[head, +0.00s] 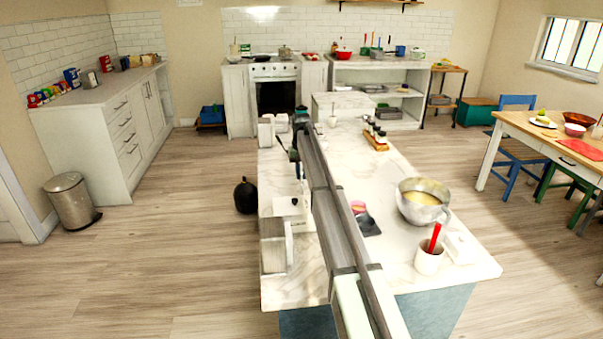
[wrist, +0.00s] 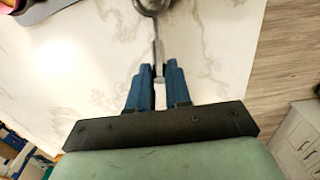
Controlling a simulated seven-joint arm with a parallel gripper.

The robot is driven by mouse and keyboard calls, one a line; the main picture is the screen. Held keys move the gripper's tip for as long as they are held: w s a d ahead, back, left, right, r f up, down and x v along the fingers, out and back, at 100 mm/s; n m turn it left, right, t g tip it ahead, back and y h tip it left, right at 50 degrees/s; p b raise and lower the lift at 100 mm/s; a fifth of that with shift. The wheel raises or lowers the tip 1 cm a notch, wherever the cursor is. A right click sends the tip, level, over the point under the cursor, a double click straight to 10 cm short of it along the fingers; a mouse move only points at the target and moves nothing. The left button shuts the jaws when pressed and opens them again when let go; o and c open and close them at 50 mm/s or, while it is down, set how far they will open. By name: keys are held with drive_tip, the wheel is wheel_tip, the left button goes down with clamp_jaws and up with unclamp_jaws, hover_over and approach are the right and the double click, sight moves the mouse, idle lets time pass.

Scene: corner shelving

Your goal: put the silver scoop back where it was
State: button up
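In the wrist view, my gripper (wrist: 158,68) has two blue fingers drawn close together. They are shut on the grey metal handle of the silver scoop (wrist: 158,48). The scoop points away from me, and its far end is cut off by the top edge of the picture. It shows over the white marble counter; I cannot tell how high above it. In the head view, my arm runs along the island counter (head: 390,262), and I cannot make out the fingers or the scoop there.
A small tray of jars (head: 377,143) is further back. White containers (head: 267,132) stand left of my arm.

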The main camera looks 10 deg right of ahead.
drive_tip(key=o, duration=0.4)
drive_tip(key=shift+r, duration=0.1)
wheel_tip(320, 180, up, 12)
drive_tip(key=shift+w+r, duration=0.1)
drive_tip(key=shift+w, duration=0.05)
idle(0.4)
drive_tip(key=shift+d, duration=0.1)
